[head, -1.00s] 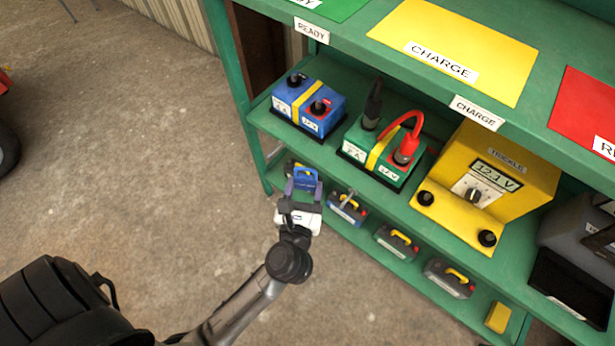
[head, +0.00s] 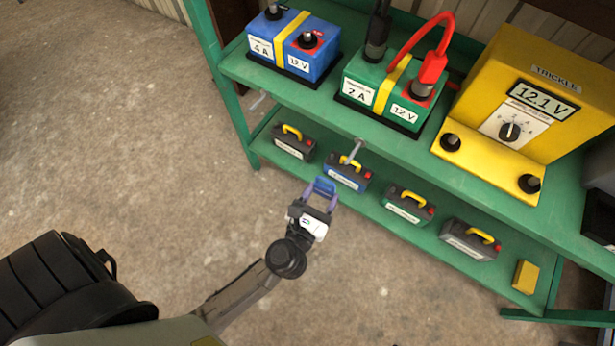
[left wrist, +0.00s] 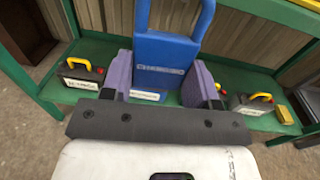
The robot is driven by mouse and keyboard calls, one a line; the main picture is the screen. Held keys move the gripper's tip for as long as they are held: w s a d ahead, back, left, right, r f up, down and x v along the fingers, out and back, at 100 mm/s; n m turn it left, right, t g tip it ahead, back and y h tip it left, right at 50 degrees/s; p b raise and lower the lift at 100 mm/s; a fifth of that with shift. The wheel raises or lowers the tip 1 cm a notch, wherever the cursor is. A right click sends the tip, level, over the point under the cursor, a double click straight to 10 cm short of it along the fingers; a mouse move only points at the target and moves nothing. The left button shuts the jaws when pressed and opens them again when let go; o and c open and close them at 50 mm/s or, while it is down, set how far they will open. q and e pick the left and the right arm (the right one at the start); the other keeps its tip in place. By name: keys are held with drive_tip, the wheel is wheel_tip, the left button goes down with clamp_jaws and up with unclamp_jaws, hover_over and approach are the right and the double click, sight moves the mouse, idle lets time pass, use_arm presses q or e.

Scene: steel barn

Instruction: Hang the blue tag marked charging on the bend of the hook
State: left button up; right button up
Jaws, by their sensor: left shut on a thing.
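My left gripper (head: 318,194) is shut on the blue tag (head: 324,185). In the left wrist view the tag (left wrist: 168,55) stands upright between the purple fingers, with its loop at the top and a small white label whose text is too small to read surely. A grey metal hook (head: 354,150) sticks out from the front edge of the middle shelf, in front of the green battery. The tag is apart from it, below and to its left in the head view. The hook does not show in the left wrist view. My right gripper is not in view.
The green rack's middle shelf (head: 335,115) holds a blue battery (head: 293,45), a green battery (head: 385,95) and a yellow charger (head: 530,100). Another metal peg (head: 258,100) sticks out at left. Small batteries (head: 407,205) stand on the lower shelf. Open floor lies left.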

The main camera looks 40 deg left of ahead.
use_arm(q)
drive_tip(key=shift+a+r+m+h, duration=0.1)
drive_tip(key=shift+r+m+h, duration=0.2)
drive_tip(key=shift+h, duration=0.2)
drive_tip(key=shift+w+d, duration=0.1)
drive_tip(key=shift+d, duration=0.1)
drive_tip(key=shift+w+d+r+h, duration=0.15)
drive_tip(key=shift+d+h, duration=0.15)
drive_tip(key=shift+d, duration=0.5)
drive_tip(key=shift+w, duration=0.15)
drive_tip(key=shift+w+a, duration=0.4)
drive_tip(key=shift+w, duration=0.25)
drive_tip(key=shift+w+d+f, duration=0.1)
drive_tip(key=shift+w+f, duration=0.15)
drive_tip(key=shift+w, duration=0.7)
drive_tip(key=w+f+b, duration=0.1)
drive_tip(key=w, duration=0.5)
drive_tip(key=shift+a+f, duration=0.25)
drive_tip(key=shift+a, duration=0.1)
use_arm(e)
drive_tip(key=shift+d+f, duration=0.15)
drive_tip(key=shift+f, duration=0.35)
